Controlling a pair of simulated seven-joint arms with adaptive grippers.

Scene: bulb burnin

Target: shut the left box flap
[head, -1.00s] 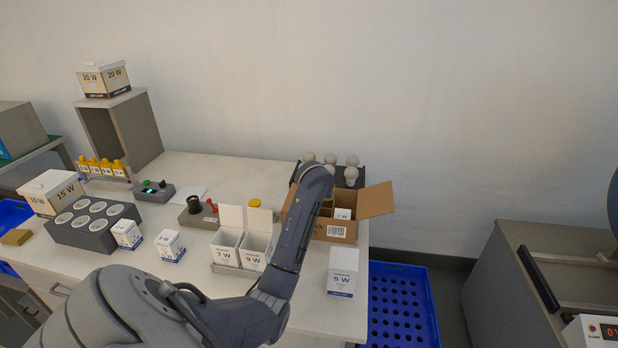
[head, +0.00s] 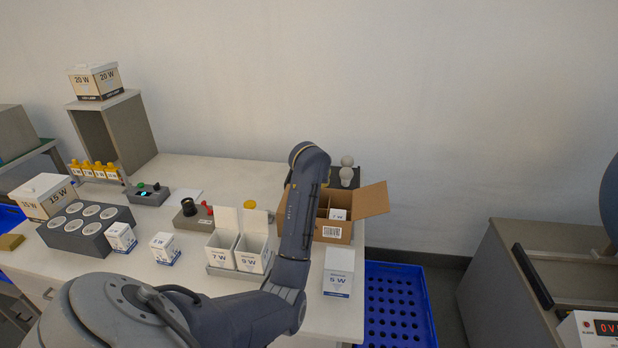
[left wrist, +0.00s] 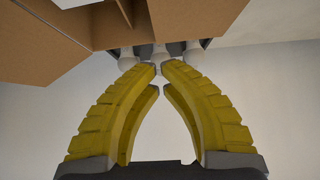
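The open cardboard box (head: 331,232) stands at the right end of the table. Its right flap (head: 362,201) sticks out to the right, open. The left flap is hidden behind my left arm in the head view, so its angle does not show there. Brown cardboard panels (left wrist: 38,55) cross the top of that view, beyond the fingers; which flap each is I cannot tell. My right gripper is not in view.
White bulbs (head: 347,161) stand behind the box; several show past the fingertips in the wrist view. A 5 W carton (head: 338,272) stands in front of the box. Open 7 W (head: 221,252) and 9 W (head: 252,255) cartons stand left of my arm. A blue crate (head: 398,310) lies below the table's right edge.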

